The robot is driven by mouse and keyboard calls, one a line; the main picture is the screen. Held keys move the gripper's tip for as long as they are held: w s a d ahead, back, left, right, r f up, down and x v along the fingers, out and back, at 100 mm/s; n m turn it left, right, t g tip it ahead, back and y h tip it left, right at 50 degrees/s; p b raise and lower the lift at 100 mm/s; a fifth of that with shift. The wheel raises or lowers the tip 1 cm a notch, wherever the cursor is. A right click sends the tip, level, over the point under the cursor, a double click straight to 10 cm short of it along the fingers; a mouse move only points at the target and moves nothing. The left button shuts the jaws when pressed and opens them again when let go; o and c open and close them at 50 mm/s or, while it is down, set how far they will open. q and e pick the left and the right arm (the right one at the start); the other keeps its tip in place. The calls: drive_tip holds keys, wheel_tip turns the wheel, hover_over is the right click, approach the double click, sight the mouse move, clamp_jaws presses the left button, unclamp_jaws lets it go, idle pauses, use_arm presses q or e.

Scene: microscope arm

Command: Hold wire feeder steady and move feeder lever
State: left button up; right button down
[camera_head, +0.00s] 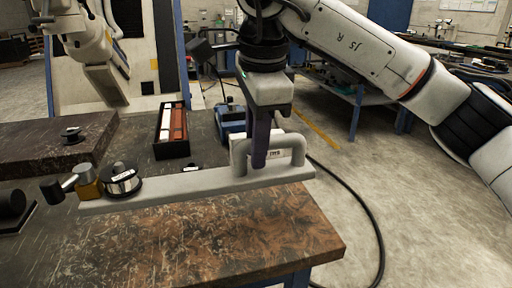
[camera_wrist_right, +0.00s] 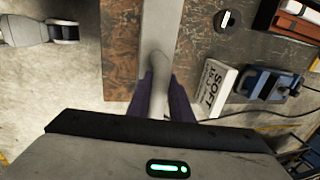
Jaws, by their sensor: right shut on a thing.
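The wire feeder is a long pale grey bar (camera_head: 135,199) lying on the brown-topped table, with an upright arch handle (camera_head: 298,150) at its right end. A black and silver spool (camera_head: 122,183) and a brass block (camera_head: 88,185) sit at its left end. A silver lever with a black knob (camera_head: 53,191) sticks out left from the block. My right gripper (camera_head: 259,160) points down and is shut on the handle. In the right wrist view, its dark fingers (camera_wrist_right: 162,98) flank the grey handle. I cannot make out my left gripper in either view.
Behind the feeder stand an open box with red and white contents (camera_head: 158,132), a white box (camera_head: 283,149) and a blue device (camera_head: 230,121). A dark slab (camera_head: 40,150) with a small spool (camera_head: 72,135) is at the left. The table front is clear. A black cable crosses the floor.

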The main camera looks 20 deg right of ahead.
drive_tip(key=shift+f+b, duration=1.4)
drive_tip(key=shift+f, duration=0.75)
drive_tip(key=shift+f+b, duration=1.45)
drive_tip(key=shift+f, duration=1.3)
drive_tip(key=shift+f+b, duration=0.15)
drive_tip(key=shift+b, duration=0.15)
